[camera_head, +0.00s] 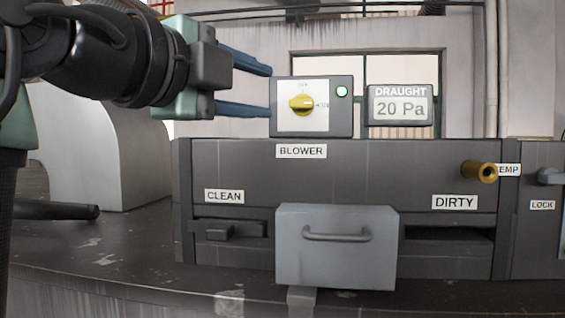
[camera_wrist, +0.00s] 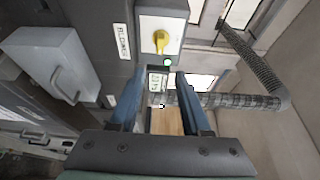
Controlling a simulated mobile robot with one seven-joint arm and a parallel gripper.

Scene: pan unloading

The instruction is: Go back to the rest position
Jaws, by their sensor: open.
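My gripper (camera_head: 270,91) is at the upper left in the head view, with its two blue fingers spread and nothing between them. The fingertips are at the left side of the blower switch box (camera_head: 313,123); whether they touch it I cannot tell. The box has a yellow knob (camera_head: 302,102) and a lit green lamp (camera_head: 342,91). In the wrist view, my gripper (camera_wrist: 160,74) is open, with the yellow knob (camera_wrist: 161,41) beyond the fingertips.
A grey box with a bar handle (camera_head: 337,260) sits in front of the dark cabinet, between the CLEAN slot (camera_head: 240,229) and the DIRTY slot (camera_head: 448,235). The draught display (camera_head: 402,105) reads 20 Pa. A brass knob (camera_head: 480,171) sticks out at right.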

